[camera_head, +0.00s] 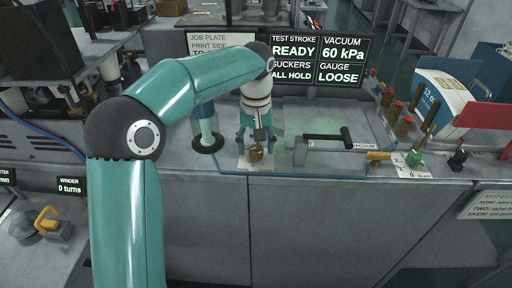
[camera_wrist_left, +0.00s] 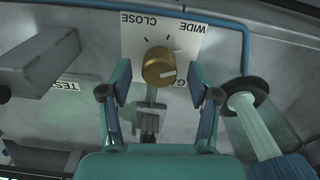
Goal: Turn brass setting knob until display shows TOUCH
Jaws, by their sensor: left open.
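The brass setting knob (camera_head: 256,153) sits on a pale label plate at the front of the grey bench. In the left wrist view the knob (camera_wrist_left: 158,67) has a pale pointer line, and the plate reads CLOSE and WIDE with tick marks. My left gripper (camera_head: 256,143) is over the knob from above. In the wrist view its open fingers (camera_wrist_left: 160,76) stand on either side of the knob, with gaps visible. The display (camera_head: 318,60) reads GAUGE LOOSE, VACUUM 60 kPa, TEST STROKE READY and SUCKERS ALL HOLD. My right gripper is not in view.
A black-handled lever (camera_head: 327,138) stands right of the knob, and a teal post on a dark round base (camera_head: 208,144) stands left. A blue tube runs along the bench front.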

